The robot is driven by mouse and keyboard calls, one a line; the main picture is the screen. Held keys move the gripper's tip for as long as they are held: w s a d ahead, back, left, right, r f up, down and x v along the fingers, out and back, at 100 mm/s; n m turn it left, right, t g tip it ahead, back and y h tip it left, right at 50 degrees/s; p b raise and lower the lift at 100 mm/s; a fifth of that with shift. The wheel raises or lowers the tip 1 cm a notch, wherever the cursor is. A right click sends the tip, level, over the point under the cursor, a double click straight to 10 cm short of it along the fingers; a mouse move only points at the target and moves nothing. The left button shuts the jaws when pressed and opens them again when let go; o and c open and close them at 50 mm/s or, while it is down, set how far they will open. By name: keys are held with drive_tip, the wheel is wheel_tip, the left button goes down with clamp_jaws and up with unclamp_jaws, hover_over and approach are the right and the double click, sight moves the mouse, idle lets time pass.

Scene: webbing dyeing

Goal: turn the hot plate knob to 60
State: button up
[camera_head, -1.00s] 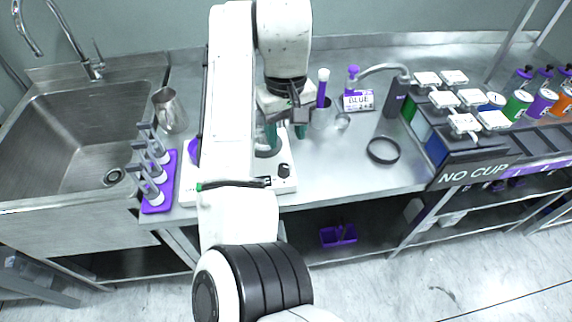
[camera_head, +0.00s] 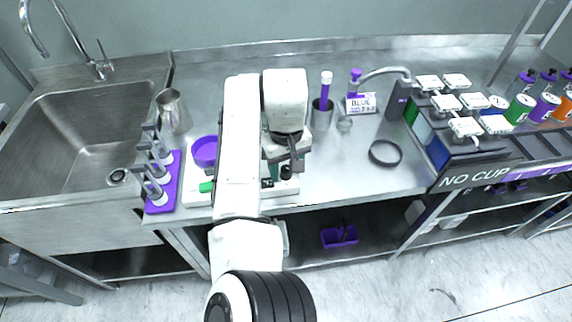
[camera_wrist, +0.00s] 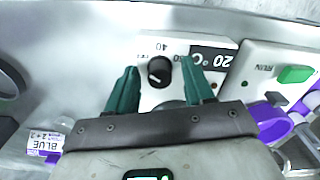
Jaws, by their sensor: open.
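The hot plate knob (camera_wrist: 160,72) is round and black on a white panel (camera_wrist: 150,98), with a printed 40 beside it and another number partly hidden. A dark display (camera_wrist: 212,60) next to it reads 20 °C. The knob's pointer setting is too small to tell. My gripper (camera_wrist: 159,68) is open, with one teal finger on each side of the knob; whether they touch it I cannot tell. In the head view the knob (camera_head: 286,172) shows just below my gripper (camera_head: 284,160), and my arm hides much of the hot plate.
Beside the panel is a white unit with a green RUN button (camera_wrist: 296,74) and a purple bowl (camera_head: 205,150). A purple rack (camera_head: 162,195) stands at left.

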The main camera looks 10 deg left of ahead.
clamp_jaws()
idle(0.5)
